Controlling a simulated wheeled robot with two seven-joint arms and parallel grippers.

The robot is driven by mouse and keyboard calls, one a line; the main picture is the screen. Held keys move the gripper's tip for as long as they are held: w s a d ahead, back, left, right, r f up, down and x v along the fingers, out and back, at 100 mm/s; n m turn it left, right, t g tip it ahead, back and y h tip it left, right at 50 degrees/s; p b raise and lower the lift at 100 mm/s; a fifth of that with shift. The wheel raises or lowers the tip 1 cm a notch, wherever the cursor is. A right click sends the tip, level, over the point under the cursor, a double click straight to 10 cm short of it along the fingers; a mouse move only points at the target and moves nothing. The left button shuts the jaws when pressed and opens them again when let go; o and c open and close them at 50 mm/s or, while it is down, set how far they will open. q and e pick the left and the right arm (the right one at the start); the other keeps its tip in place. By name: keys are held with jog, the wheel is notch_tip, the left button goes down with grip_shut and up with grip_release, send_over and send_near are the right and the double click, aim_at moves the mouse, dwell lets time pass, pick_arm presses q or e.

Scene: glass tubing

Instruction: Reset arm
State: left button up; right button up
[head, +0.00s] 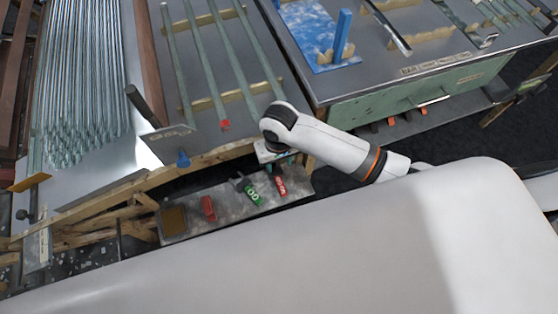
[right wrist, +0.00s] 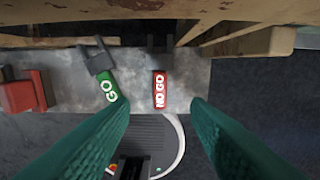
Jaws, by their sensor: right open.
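My right gripper (head: 279,158) hangs at the front edge of the workbench in the head view, mostly hidden under my white arm. In the right wrist view its two green ribbed fingers (right wrist: 156,106) are wide apart with nothing between them. Beyond the fingertips, a red "NO GO" gauge (right wrist: 159,90) and a green "GO" gauge (right wrist: 108,88) lie on a grey shelf (right wrist: 205,75). The red gauge (head: 280,185) and green gauge (head: 252,196) also show in the head view, beside and below the gripper. My left gripper is not in view.
Long glass tubes (head: 207,62) lie on wooden rests on the workbench. A dense bundle of tubes (head: 85,75) lies at left. A red block (head: 208,208) is on the shelf. A second bench (head: 420,90) stands at right. A wooden beam (right wrist: 150,10) borders the shelf.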

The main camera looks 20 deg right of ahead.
dwell(0.3)
jog(key=s+a+r+n+t+y, duration=0.1)
jog(key=s+a+r+y, duration=0.1)
jog(key=s, duration=0.4)
jog(key=s+d+r+t+h, duration=0.25)
jog(key=s+d+r, duration=0.45)
jog(key=d, duration=0.4)
notch_tip(320, 180, down, 27)
jog(key=s+g, duration=0.1)
jog(key=s, duration=0.1)
jog(key=s+d+f+n+g, duration=0.1)
jog(key=s+d+f, duration=0.2)
jog(key=s+f, duration=1.3)
jog(key=shift+s, duration=0.45)
